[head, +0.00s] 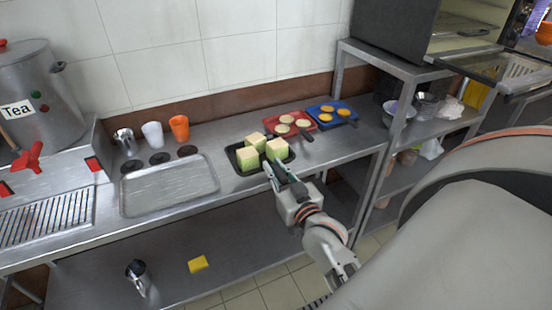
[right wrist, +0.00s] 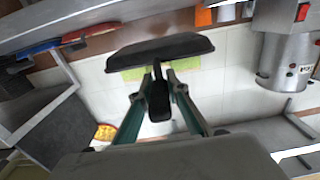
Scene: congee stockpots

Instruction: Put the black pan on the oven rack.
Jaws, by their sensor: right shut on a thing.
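The black pan (head: 234,160) is at the counter's front edge and holds several pale-topped green blocks (head: 254,146). My right gripper (head: 276,174) is shut on the pan's handle. The right wrist view shows the handle (right wrist: 160,105) between its two fingers, with the pan body (right wrist: 165,47) just beyond the fingertips. I cannot tell whether the pan is clear of the counter. The oven (head: 405,28) stands on the higher shelf at the right, with its glass door (head: 495,66) lowered open. The oven rack (head: 462,31) shows partly inside. My left gripper is not in view.
A red pan (head: 279,128) and a blue pan (head: 326,119), both with round yellowish food, sit right of the black pan. An empty metal tray (head: 170,188) lies left. Shelf posts (head: 375,184) stand between counter and oven side. A tea urn (head: 42,92) is far left.

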